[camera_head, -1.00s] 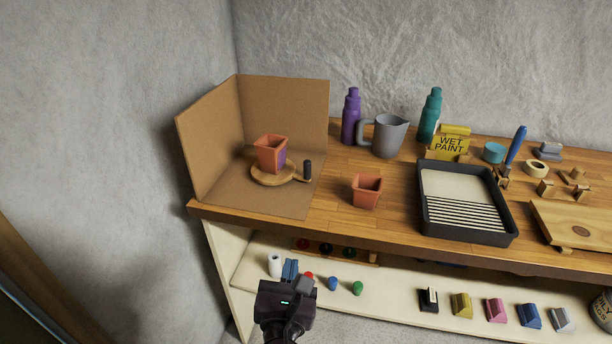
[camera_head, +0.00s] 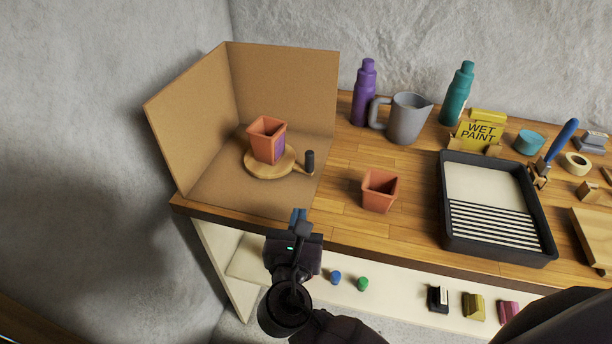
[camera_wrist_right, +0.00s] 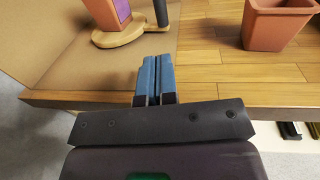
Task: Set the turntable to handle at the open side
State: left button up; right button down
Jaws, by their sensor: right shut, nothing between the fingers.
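The round wooden turntable (camera_head: 262,166) lies inside a brown cardboard corner screen (camera_head: 290,90) at the bench's left end. Its black upright handle (camera_head: 309,161) stands on a short arm pointing right, toward the screen's open side. A terracotta pot (camera_head: 266,139) with a purple patch on its right face stands on the turntable. My right gripper (camera_head: 299,216) is shut and empty at the bench's front edge, in front of the turntable and apart from it. In the right wrist view its blue fingers (camera_wrist_right: 155,75) point toward the turntable (camera_wrist_right: 110,39) and handle (camera_wrist_right: 160,12). My left gripper is out of view.
A second terracotta pot (camera_head: 380,191) stands right of the screen. A black paint tray (camera_head: 446,215), a grey jug (camera_head: 405,118) and purple (camera_head: 364,93) and teal (camera_head: 457,95) bottles stand further right and back. Bare bench lies between screen and second pot.

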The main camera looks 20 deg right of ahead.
aim_at(309, 162)
jog(key=b+x, duration=0.1)
jog(key=x, duration=1.2)
jog(key=shift+w+d, duration=0.15)
jog(key=shift+w, duration=0.05)
